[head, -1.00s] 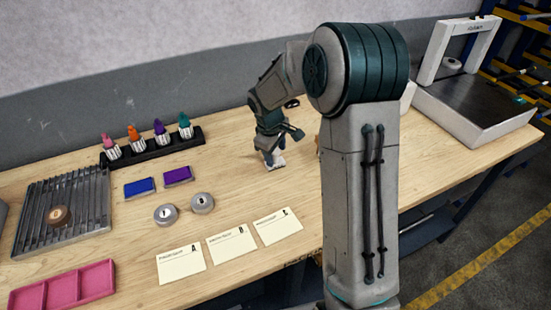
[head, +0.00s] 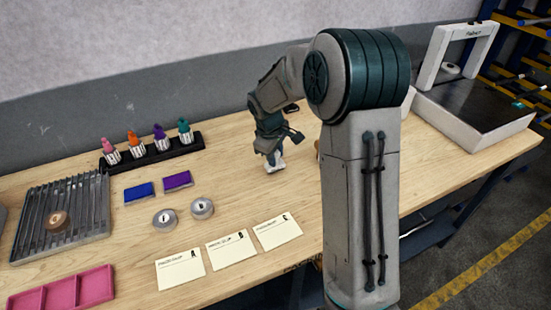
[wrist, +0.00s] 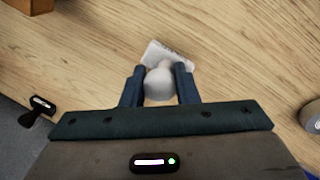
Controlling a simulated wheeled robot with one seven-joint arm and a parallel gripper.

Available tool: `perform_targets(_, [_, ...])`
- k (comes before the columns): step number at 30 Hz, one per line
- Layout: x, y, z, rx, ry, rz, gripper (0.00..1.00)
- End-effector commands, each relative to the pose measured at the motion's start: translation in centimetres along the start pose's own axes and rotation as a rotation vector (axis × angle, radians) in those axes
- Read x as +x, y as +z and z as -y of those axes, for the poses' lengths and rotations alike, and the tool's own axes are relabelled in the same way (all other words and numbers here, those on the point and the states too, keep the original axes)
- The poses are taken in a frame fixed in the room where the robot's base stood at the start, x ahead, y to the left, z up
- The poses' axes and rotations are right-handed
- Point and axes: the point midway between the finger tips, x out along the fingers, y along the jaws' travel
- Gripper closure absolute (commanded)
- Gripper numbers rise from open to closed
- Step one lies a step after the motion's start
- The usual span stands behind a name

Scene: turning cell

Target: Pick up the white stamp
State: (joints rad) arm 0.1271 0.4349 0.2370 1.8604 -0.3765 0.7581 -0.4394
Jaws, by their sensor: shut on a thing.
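The white stamp (wrist: 159,84) shows in the wrist view, with a round knob between the two blue fingers and a flat rectangular base beyond it. My gripper (wrist: 160,88) is shut on the knob. In the head view my gripper (head: 270,157) points down at the table, with the white stamp (head: 274,166) small beneath it. I cannot tell whether the base touches the table.
Ink pads, blue (head: 139,191) and purple (head: 177,180), lie left of my gripper, near two round metal tins (head: 202,208). Cards (head: 278,231) lie in front. A black rack (head: 152,152) of bottles stands behind. A pink tray (head: 66,291) is front left.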

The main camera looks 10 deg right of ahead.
Motion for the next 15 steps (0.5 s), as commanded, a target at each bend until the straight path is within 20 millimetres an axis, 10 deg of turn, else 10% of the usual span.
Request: perform_targets(15, [-6.2,4.6,1.1,0.002,0.003,-0.001,0.96])
